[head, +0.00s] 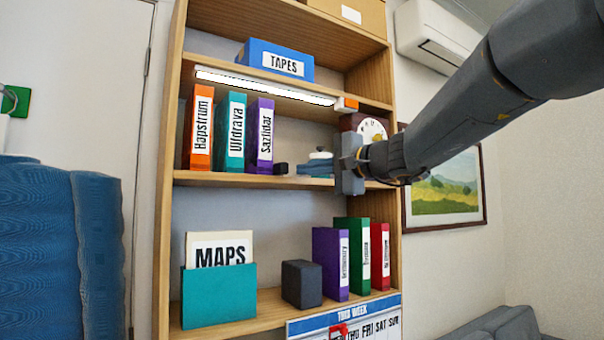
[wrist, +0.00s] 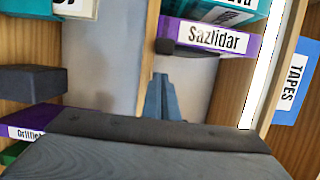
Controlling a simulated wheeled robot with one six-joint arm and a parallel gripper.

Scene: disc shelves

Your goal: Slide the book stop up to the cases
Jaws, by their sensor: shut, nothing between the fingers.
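A small low black piece (head: 281,168), likely the book stop, sits on the middle shelf right of the purple Sazlidar case (head: 265,140). In the wrist view the piece (wrist: 188,49) shows beside that case (wrist: 212,38), touching or almost touching. Teal (head: 231,132) and orange (head: 198,130) cases stand further left. My gripper (head: 308,169) is at middle-shelf height, right of the black piece with a gap between. Its fingers (wrist: 163,97) are together and empty. A larger dark grey block (head: 301,284) stands on the lower shelf; which is the stop is not certain.
The lower shelf holds a teal MAPS box (head: 220,296) and purple, green and red cases (head: 352,250). A clock (head: 371,131) stands behind my gripper. A light bar (head: 262,86) runs above the middle shelf. A calendar (head: 345,323) hangs below.

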